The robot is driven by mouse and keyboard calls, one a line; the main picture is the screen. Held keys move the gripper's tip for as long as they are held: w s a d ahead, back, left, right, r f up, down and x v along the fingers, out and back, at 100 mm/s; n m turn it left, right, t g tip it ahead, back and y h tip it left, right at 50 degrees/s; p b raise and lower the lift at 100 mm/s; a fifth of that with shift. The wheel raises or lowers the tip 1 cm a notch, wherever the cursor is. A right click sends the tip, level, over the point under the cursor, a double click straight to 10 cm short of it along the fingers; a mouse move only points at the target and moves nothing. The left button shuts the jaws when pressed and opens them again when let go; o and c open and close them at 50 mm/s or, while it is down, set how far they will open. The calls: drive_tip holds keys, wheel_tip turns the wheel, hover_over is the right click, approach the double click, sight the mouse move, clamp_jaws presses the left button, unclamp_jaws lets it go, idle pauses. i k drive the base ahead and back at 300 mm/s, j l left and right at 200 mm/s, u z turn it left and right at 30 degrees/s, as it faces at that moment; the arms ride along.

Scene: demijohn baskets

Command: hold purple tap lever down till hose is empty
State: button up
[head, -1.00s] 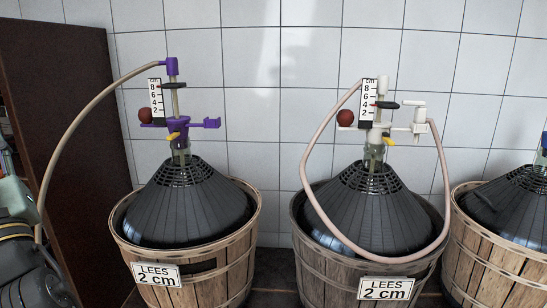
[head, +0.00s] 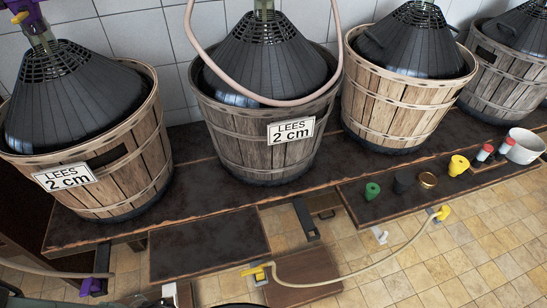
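A purple tap (head: 92,287) is low at the left, below the front edge of the dark bench. A pale beige hose (head: 45,270) runs in to it from the left edge. I cannot make out how its lever stands or whether the hose holds liquid. Part of another purple fitting (head: 22,8) shows at the top left, above the left demijohn (head: 70,95), cut off by the frame. No fingertips of my gripper can be made out in this view.
Demijohns in wooden baskets (head: 265,150) stand along the bench (head: 200,190). A yellow tap (head: 258,271) with a pale hose lies at the lower middle. Bungs (head: 372,190) and a white cup (head: 524,146) are on the right shelf. Tiled floor shows at the lower right.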

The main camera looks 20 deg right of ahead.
sight(87, 282)
drive_tip(key=u, duration=1.1)
drive_tip(key=k, duration=0.2)
